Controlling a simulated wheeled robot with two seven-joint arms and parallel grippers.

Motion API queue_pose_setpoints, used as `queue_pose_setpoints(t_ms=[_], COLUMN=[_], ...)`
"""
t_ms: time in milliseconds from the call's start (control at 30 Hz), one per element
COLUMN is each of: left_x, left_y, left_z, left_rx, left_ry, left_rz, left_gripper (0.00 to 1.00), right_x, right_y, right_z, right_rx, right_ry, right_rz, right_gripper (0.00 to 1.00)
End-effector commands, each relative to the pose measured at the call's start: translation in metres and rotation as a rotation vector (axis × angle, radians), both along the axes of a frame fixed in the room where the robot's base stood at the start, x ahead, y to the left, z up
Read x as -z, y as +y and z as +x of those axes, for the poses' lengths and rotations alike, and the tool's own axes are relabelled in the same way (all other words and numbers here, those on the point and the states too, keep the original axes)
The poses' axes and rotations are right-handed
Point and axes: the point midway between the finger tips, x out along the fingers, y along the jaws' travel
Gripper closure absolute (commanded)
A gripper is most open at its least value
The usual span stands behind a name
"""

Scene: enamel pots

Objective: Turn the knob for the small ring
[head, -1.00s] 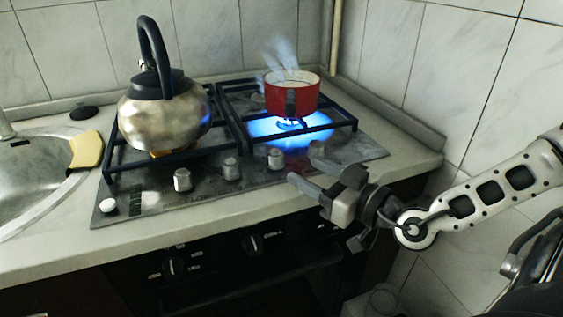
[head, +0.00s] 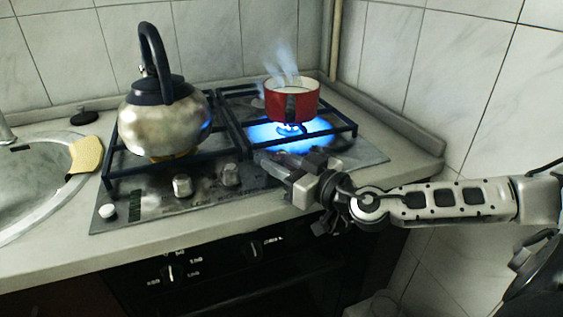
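The hob (head: 150,208) has a row of knobs along its front. Two silver knobs show clearly, one at the left (head: 182,186) and one to its right (head: 230,174). The knobs farther right are hidden behind my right gripper. My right gripper (head: 290,160) is over the front right of the hob, at that end of the knob row, with its fingers apart. Whether a knob stands between the fingers is hidden. A small red pot (head: 291,105) sits over a ring burning with a blue flame (head: 270,133). My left gripper is not in view.
A steel kettle (head: 160,125) with a black handle stands on the left grate. A white button (head: 108,211) is at the hob's front left. A yellow sponge (head: 86,154) lies by the sink (head: 35,180). Oven knobs (head: 170,273) are below the counter edge.

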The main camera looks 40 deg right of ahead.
Motion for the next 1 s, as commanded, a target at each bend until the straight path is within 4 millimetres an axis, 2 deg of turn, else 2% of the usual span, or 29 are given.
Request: queue_pose_setpoints(t_ms=[33, 67, 467, 633, 1000], left_x=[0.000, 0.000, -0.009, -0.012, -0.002], left_y=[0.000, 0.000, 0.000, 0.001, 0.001], left_z=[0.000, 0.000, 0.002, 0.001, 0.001], left_rx=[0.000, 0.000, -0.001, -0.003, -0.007], left_ry=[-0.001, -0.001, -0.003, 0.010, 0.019], left_rz=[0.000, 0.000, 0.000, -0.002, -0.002], left_gripper=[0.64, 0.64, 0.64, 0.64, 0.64], right_x=[0.000, 0.000, -0.002, -0.002, 0.003], right_y=[0.000, 0.000, 0.002, 0.004, 0.008], right_z=[0.000, 0.000, -0.001, -0.001, 0.000], right_rx=[0.001, 0.001, 0.056, 0.158, 0.463], right_ry=[0.000, 0.000, 0.001, 0.003, 0.004], right_rz=[0.000, 0.000, 0.005, 0.012, 0.021], right_gripper=[0.87, 0.93, 0.93, 0.93, 0.93])
